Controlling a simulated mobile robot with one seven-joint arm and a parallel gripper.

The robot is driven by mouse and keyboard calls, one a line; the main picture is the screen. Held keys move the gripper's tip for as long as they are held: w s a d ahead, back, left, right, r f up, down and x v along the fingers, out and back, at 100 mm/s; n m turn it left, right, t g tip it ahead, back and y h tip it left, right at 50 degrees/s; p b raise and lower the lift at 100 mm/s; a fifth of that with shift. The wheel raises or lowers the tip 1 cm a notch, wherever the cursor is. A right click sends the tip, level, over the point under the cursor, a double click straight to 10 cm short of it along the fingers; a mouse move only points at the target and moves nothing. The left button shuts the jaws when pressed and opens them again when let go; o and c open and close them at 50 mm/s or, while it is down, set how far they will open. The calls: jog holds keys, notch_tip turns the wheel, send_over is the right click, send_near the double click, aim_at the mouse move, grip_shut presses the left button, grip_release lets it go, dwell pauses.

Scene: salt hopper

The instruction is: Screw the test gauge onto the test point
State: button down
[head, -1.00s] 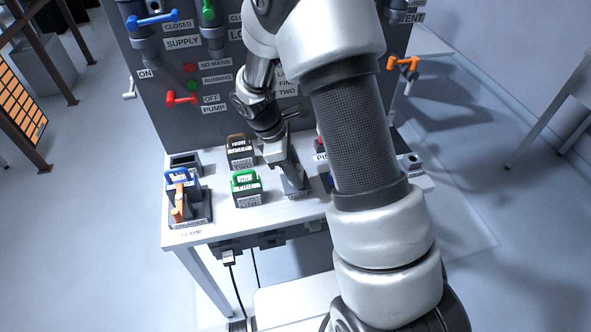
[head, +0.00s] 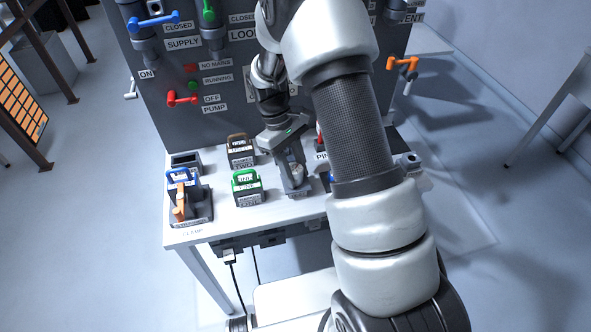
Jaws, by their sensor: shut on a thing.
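My gripper (head: 297,172) points down at the bench top, just right of the green-handled block. It is shut on a small pale piece (head: 297,177) at a grey holder (head: 296,188). The piece may be the test gauge, but it is too small and too covered by the fingers to tell. I cannot tell whether it sits in the holder or is just clear of it. I cannot make out the test point; my arm covers much of the panel and the bench's right side.
The upright grey panel (head: 160,80) behind carries several valve levers. An orange lever (head: 404,64) sticks out at right.

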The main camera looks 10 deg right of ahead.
jog(key=c, duration=1.2)
grip_release()
jog(key=shift+f, duration=0.1)
jog(key=p+v, duration=0.1)
jog(key=v, duration=1.6)
jog(key=shift+r, duration=0.3)
jog(key=shift+c, duration=0.3)
jog(key=t+y, duration=0.3)
jog(key=t, duration=0.1)
send_over(299, 169)
notch_tip(299, 169, down, 8)
jog(key=shift+r, duration=0.25)
jog(key=f+b, duration=0.2)
jog(key=f, duration=0.1)
jog(key=f+b, duration=0.2)
jog(key=f, duration=0.1)
jog(key=f+b, duration=0.2)
jog(key=shift+w+a+f, duration=0.15)
jog(key=shift+a+f, duration=0.1)
jog(key=shift+f, duration=0.15)
